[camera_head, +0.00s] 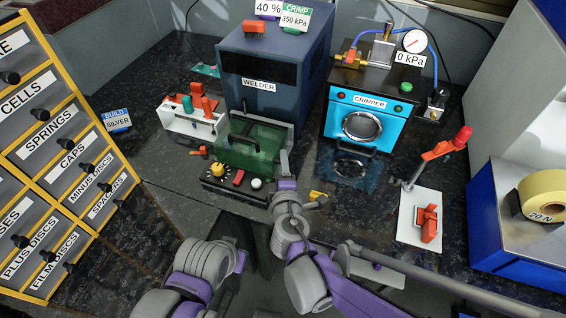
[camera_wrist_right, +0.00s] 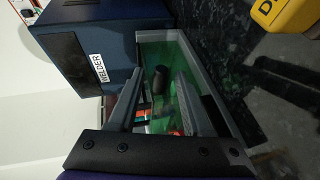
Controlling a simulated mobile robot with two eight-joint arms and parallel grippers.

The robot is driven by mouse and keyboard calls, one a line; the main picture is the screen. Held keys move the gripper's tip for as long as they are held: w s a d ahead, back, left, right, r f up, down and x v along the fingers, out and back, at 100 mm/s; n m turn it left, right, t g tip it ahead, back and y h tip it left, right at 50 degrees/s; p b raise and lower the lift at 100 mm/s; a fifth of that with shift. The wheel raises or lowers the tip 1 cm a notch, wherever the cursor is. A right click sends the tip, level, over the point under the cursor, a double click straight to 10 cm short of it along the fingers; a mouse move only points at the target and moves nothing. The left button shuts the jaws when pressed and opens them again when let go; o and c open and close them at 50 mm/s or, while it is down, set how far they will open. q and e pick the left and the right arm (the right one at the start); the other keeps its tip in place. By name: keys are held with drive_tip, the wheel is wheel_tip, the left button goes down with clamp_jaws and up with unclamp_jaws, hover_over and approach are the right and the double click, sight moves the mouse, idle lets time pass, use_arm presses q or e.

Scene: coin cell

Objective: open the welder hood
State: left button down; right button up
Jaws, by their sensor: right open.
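The welder (camera_head: 268,85) is a dark blue box with a white label, also in the wrist view (camera_wrist_right: 95,50). Its see-through green hood (camera_head: 262,140) stands down in front of it, with a dark handle bar on the front. The hood also fills the middle of the wrist view (camera_wrist_right: 178,65). My right gripper (camera_head: 286,166) is at the hood's front right corner. In the wrist view its two fingers (camera_wrist_right: 160,100) are apart, with a dark cylindrical part between them in line with the hood. Contact cannot be told. My left gripper is not visible, only left arm links.
A control panel with a yellow knob (camera_head: 218,170) sits before the hood. A white tray with red and teal pieces (camera_head: 193,121) is left of it. The blue crimper (camera_head: 362,118) stands to the right, a white stand with a red lever (camera_head: 420,215) beyond it. Labelled drawers (camera_head: 60,150) fill the left.

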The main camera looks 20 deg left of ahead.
drive_tip(key=shift+w+a+f, duration=0.15)
drive_tip(key=shift+w, duration=0.5)
clamp_jaws()
idle(1.0)
